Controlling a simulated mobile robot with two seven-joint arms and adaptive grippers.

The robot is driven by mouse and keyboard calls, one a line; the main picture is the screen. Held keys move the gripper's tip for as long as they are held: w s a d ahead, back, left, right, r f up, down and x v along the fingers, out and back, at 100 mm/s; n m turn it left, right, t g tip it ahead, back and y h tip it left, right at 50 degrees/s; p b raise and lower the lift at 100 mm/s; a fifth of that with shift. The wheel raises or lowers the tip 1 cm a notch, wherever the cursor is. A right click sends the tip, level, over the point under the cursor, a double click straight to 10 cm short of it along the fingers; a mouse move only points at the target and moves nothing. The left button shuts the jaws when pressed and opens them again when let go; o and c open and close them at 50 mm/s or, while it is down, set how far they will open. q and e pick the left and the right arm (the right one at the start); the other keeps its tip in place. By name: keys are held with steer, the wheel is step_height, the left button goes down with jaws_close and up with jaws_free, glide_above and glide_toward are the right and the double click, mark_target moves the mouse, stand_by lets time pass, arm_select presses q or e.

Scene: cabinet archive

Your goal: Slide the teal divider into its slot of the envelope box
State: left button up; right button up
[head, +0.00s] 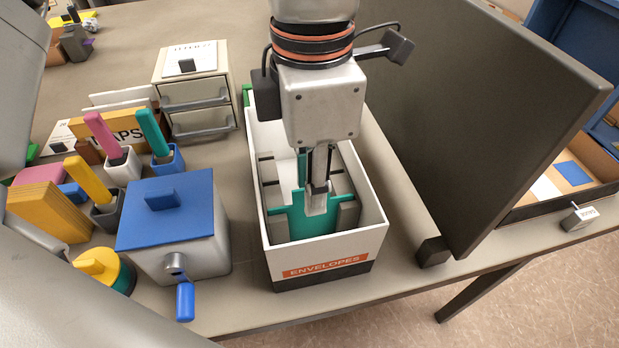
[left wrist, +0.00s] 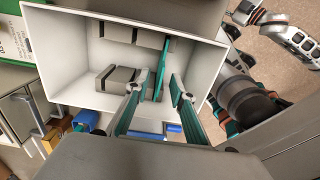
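The teal divider (head: 300,220) is inside the white envelope box (head: 376,225), near its labelled front end. It stands roughly upright among grey blocks; its lower edge is hidden, so I cannot tell whether it sits fully in a slot. In the left wrist view, the divider (left wrist: 161,72) shows as a thin, slightly tilted strip. My left gripper (head: 317,200) reaches down into the box, in front of part of the divider. In the left wrist view, its teal-lined fingers (left wrist: 158,82) are apart, one on each side of the divider, with gaps visible. My right gripper is not clearly visible.
A blue-lidded grey box (head: 210,245) with a crank stands close left of the envelope box. A drawer unit (head: 195,95) is behind it at the left. A tall dark panel (head: 480,110) rises on the right. Narrow bare table lies between panel and box.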

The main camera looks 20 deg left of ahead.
arm_select(q)
step_height(320, 180, up, 5)
steer(key=p, duration=0.3)
steer(key=shift+f, duration=0.15)
steer(key=shift+r+p, duration=0.65)
steer(key=shift+r, duration=0.4)
arm_select(e)
steer(key=shift+w+d+r, duration=0.1)
steer(key=shift+w+r, duration=0.2)
steer(key=shift+r, duration=0.5)
steer(key=shift+w+d+r, duration=0.1)
steer(key=shift+w+r, duration=0.2)
steer(key=shift+r, duration=0.45)
steer(key=shift+w+r, duration=0.3)
steer(key=shift+r, duration=0.5)
arm_select(q)
steer(key=shift+w, duration=0.1)
step_height(320, 180, up, 12)
